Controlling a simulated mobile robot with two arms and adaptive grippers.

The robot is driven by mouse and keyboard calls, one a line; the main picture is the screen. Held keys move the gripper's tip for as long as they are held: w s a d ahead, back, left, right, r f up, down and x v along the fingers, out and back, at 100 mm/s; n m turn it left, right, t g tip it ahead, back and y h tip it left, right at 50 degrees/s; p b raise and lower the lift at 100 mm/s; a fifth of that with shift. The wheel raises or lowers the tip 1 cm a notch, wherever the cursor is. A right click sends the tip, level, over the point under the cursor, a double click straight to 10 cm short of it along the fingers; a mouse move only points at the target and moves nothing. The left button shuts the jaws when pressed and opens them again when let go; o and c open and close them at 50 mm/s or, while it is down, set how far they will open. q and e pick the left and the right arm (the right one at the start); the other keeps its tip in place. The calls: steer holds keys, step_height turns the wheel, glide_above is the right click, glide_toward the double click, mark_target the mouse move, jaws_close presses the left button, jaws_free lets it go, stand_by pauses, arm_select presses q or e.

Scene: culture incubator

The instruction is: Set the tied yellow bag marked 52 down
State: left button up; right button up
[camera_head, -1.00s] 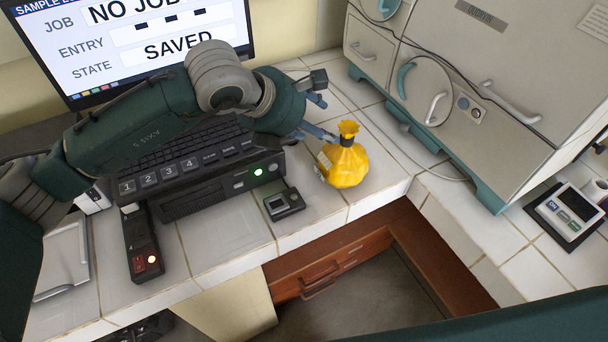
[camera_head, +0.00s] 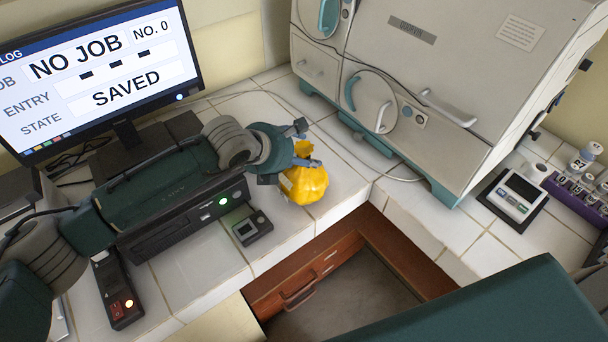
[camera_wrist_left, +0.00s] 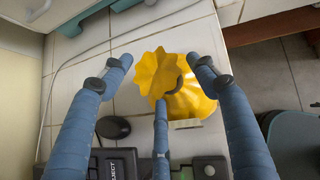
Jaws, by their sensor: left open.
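The tied yellow bag (camera_head: 307,187) sits upright on the white tiled counter (camera_head: 345,197), near its front edge. It also shows in the left wrist view (camera_wrist_left: 192,103), with its flared top and a pale label at its side. I cannot read the number on it. My left gripper (camera_head: 304,148) is open at the bag's tied top. In the left wrist view (camera_wrist_left: 160,70) its blue fingers are spread, two on either side of the top and one below it. I cannot tell whether any finger touches the bag. My right gripper is not in view.
A large incubator (camera_head: 440,80) stands behind and to the right. A small dark device (camera_head: 246,228) lies left of the bag, beside a black keyed unit (camera_head: 185,225). A drawer recess (camera_head: 310,275) opens below the counter edge. The monitor (camera_head: 100,75) reads NO JOB, SAVED.

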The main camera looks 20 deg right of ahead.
arm_select(q)
steer(key=shift+a, duration=0.1)
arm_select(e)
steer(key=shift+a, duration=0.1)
arm_select(q)
steer(key=c, duration=1.2)
jaws_close()
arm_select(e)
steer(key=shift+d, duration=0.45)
arm_select(q)
steer(key=shift+r, duration=0.15)
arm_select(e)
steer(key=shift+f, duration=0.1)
